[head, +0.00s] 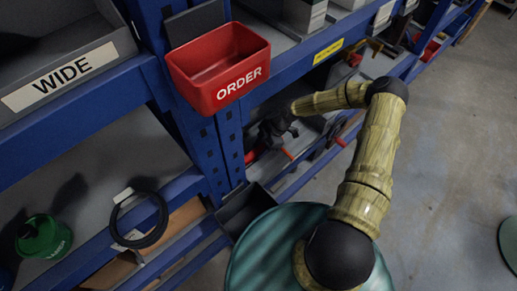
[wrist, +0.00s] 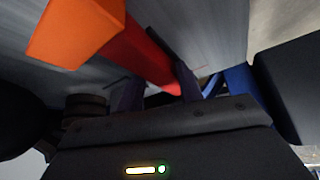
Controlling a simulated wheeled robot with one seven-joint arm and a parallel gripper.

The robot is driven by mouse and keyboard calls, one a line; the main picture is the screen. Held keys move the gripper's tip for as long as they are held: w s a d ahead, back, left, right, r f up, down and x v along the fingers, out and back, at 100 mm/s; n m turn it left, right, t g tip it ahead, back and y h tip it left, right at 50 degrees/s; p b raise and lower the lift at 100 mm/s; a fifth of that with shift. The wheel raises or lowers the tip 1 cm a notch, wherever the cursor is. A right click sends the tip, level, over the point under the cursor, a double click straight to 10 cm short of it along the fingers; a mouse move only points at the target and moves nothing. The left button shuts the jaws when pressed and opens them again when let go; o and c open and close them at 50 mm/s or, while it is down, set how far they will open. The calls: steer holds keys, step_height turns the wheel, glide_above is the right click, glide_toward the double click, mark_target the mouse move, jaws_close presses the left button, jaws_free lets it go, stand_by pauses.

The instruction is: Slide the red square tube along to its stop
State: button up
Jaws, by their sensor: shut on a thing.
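The red square tube (wrist: 143,60) runs between the two dark fingers of my gripper (wrist: 157,78) in the wrist view. My gripper is shut on it. An orange block (wrist: 72,30) sits at the tube's upper left end in that view; I cannot tell whether it is the stop. In the head view my gripper (head: 274,134) is at a shelf bay behind the blue upright, and a short red piece (head: 255,153), probably the tube, shows beside it. Most of the tube is hidden there. I cannot make out the stop.
A red ORDER bin (head: 218,68) hangs on the blue upright (head: 200,150) close to my arm. A grey WIDE bin (head: 65,70) is at the upper left. Open floor lies to the right.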

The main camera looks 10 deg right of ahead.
steer(key=shift+w, duration=0.1)
steer(key=o, duration=1.1)
steer(key=v, duration=1.7)
steer(key=shift+d+r, duration=0.15)
steer(key=shift+r, duration=0.05)
